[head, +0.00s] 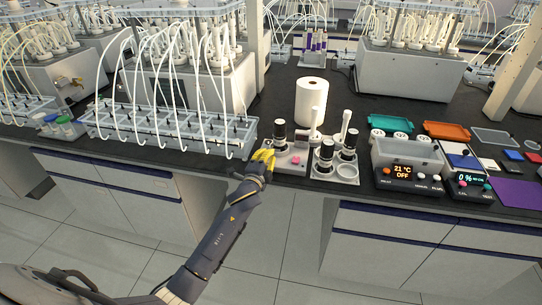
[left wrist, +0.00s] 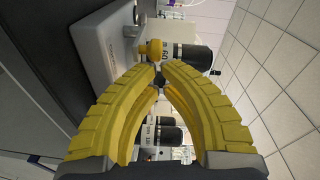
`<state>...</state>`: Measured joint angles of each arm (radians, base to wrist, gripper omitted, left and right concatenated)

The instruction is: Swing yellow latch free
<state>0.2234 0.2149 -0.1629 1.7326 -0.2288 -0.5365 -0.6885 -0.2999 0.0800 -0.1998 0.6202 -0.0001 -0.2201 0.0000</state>
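The yellow latch (left wrist: 153,48) shows in the left wrist view as a small rounded yellow piece beside a black cylinder (left wrist: 192,58). It sits just beyond my left fingertips. In the head view I cannot make the latch out from the yellow fingers in front of it. My left gripper (head: 264,156) is at the front left corner of the light grey device (head: 291,161). In the left wrist view its yellow fingers (left wrist: 158,70) curve in until the tips are close together, with a small dark gap between them. Whether they touch or hold anything is unclear. My right gripper is out of view.
A stand with black-capped bottles (head: 337,170) is right of the device, with a white paper roll (head: 311,101) behind. A tubed reactor rack (head: 165,130) stands close on the left. Control boxes (head: 405,175) stand to the right. The floor in front is clear.

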